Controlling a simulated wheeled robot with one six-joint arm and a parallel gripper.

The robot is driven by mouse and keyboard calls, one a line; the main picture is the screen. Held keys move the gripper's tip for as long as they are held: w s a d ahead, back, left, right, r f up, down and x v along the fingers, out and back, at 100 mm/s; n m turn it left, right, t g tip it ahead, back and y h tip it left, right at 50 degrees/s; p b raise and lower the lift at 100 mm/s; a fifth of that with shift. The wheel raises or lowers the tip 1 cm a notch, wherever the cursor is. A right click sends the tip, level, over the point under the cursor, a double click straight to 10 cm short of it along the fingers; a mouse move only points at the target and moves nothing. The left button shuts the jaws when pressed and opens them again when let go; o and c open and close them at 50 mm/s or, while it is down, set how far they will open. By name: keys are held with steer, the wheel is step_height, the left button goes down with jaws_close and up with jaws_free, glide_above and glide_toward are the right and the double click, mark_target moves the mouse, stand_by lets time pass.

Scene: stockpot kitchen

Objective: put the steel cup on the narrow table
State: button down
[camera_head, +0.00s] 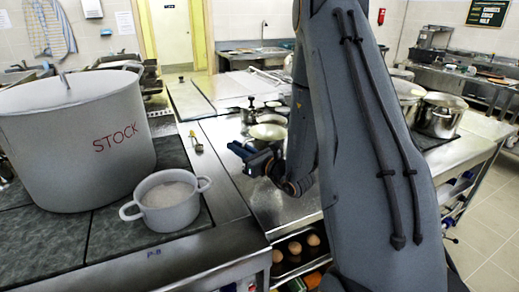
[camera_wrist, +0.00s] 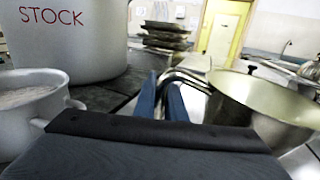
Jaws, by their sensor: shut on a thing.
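My gripper (camera_head: 247,153) is low over the steel counter in the head view. In the wrist view its blue fingers (camera_wrist: 170,100) are close together, at the bent handle of a round steel vessel, which I take as the steel cup (camera_wrist: 265,105). The vessel's open mouth shows to the right of the fingers. In the head view the cup (camera_head: 268,131) is just behind my gripper, partly hidden by it. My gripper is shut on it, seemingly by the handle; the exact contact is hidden. I cannot tell which surface is the narrow table.
A large stockpot (camera_head: 80,140) and a small white pot (camera_head: 168,202) stand on the dark stove top to the left. A small brush-like tool (camera_head: 196,142) lies at the steel counter's (camera_head: 228,138) left edge. Steel pots (camera_head: 438,116) stand to the right, behind my arm. Eggs (camera_head: 295,248) sit on a shelf below.

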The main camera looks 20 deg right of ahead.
mark_target(252, 137)
steer(key=shift+n, duration=0.3)
steer(key=w+d, duration=0.1)
steer(key=w+d+r, duration=0.1)
steer(key=d, duration=0.1)
steer(key=w+d, duration=0.1)
steer(key=d, duration=0.1)
steer(key=shift+d+r, duration=0.25)
steer(key=shift+r, duration=0.1)
steer(key=shift+f+p, duration=1.05)
steer(key=shift+f, duration=3.75)
steer(key=shift+f, duration=0.2)
steer(key=c, duration=1.8)
jaws_free()
steer(key=shift+r, duration=0.1)
